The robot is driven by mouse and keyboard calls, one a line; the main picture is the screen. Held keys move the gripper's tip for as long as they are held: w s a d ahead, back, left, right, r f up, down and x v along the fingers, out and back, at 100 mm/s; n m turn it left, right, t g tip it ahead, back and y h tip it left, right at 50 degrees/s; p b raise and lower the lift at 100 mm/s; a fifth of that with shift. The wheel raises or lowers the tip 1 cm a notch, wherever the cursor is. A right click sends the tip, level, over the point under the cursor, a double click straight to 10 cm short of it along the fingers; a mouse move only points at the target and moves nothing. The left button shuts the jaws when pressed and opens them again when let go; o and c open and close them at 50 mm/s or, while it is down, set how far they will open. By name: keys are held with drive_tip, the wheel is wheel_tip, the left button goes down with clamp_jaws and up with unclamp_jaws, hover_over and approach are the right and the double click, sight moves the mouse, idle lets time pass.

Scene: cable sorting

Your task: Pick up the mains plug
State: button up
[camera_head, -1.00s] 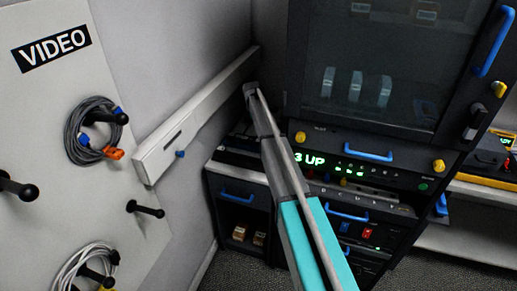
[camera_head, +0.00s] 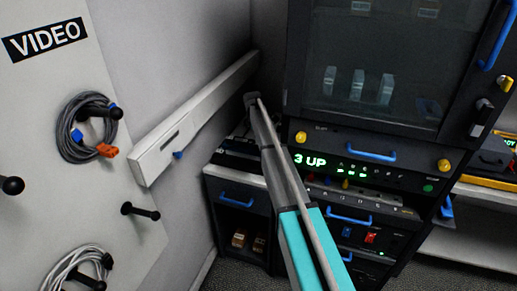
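I cannot pick out a mains plug for sure in the head view. A grey coiled cable (camera_head: 67,128) hangs on a black peg of the board at left, with a blue connector (camera_head: 77,136) and an orange connector (camera_head: 107,151). A pale coiled cable (camera_head: 62,268) hangs lower, partly cut off by the bottom edge. My arm reaches from the bottom centre up toward the corner behind the low cabinet. Its dark far end (camera_head: 252,100) is small, and I cannot make out fingers or anything held.
The board (camera_head: 75,75) marked VIDEO has bare black pegs (camera_head: 140,211). A white rail (camera_head: 190,125) runs along the wall. A low dark cabinet (camera_head: 239,187) stands beside my arm. A tall rack (camera_head: 375,135) with a glass front and blue handles fills the right. Dark floor shows at the bottom.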

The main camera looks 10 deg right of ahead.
drive_tip(key=shift+f, duration=0.1)
drive_tip(key=shift+s+d+f+b, duration=0.1)
drive_tip(key=shift+d+f+b, duration=0.05)
drive_tip(key=shift+f+b, duration=2.4)
drive_tip(key=shift+r, duration=0.1)
clamp_jaws()
